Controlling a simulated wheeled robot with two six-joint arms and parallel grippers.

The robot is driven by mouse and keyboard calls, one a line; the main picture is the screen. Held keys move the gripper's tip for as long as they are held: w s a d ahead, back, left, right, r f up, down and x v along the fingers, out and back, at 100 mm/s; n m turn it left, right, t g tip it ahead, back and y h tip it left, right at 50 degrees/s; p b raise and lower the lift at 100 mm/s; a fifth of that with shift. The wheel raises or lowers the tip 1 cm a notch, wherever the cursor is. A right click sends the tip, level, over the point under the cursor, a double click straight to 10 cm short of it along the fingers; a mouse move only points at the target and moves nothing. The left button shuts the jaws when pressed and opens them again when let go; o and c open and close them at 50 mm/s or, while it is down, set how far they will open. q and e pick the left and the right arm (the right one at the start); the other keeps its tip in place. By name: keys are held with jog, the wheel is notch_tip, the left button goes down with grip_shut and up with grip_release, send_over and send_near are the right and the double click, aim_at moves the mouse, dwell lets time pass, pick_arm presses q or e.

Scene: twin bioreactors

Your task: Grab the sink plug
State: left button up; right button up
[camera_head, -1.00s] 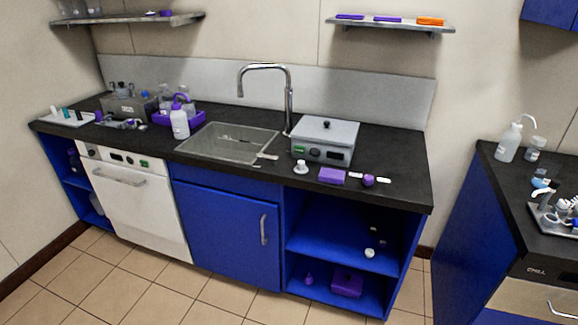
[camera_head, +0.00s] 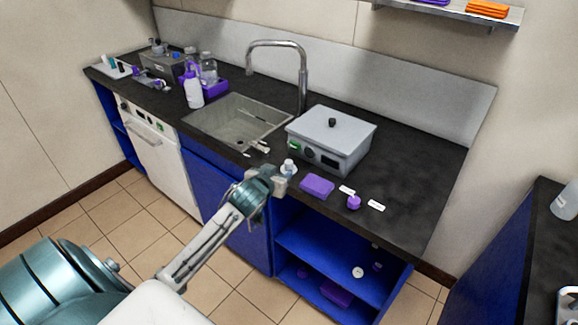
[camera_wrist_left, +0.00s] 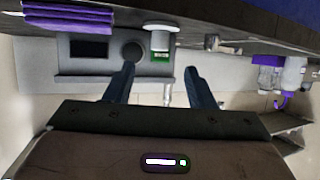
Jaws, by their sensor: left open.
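A small white stopper-shaped piece with a knob (camera_head: 288,167), which looks like the sink plug, stands on the dark worktop between the sink and the grey box. In the left wrist view, which is upside down, the white piece (camera_wrist_left: 160,40) shows beyond the gap between my fingers. My left gripper (camera_head: 279,180) is at the worktop's front edge, close in front of it. In the left wrist view the gripper (camera_wrist_left: 162,82) is open, with nothing between its fingers. Contact with the plug is not visible. My right gripper is not in view.
The sink (camera_head: 237,121) with its tall tap (camera_head: 302,85) is behind left. A grey lidded box (camera_head: 331,141) stands close behind the plug. The worktop's right end is clear.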

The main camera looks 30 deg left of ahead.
aim_at(288, 163)
pick_arm(q)
jog(key=x, duration=0.4)
jog(key=shift+w+p, duration=0.3)
jog(key=shift+w, duration=0.1)
jog(key=shift+w+a+f, duration=0.1)
jog(key=shift+w+f, duration=0.05)
jog(key=shift+w, duration=0.25)
jog(key=shift+p+x, duration=0.95)
jog(key=shift+x, duration=1.45)
jog(key=shift+s, duration=0.1)
jog(key=c, duration=1.1)
